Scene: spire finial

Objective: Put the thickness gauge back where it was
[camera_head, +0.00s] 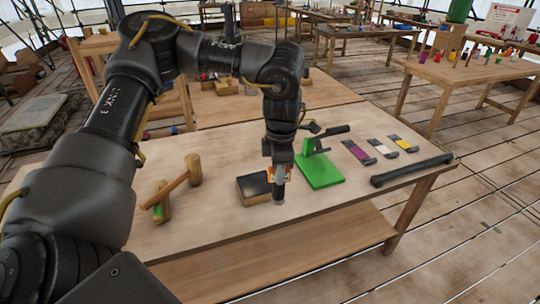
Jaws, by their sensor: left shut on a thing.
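My left gripper (279,181) points straight down over the near middle of the wooden table (330,212). It is shut on a small piece, which I take to be the thickness gauge (279,194). Only a grey and dark lower end and some orange by the fingers show; the gripper hides the rest. A wooden block with a black top (252,190) lies just left of the gripper. I cannot tell whether the held piece touches the block or the table. My right gripper is not in view.
A green plate stand (320,172) with a black lever stands right of the gripper. Purple, white and yellow pieces (381,149) and a black bar (410,170) lie to the right. The table's front strip is clear.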

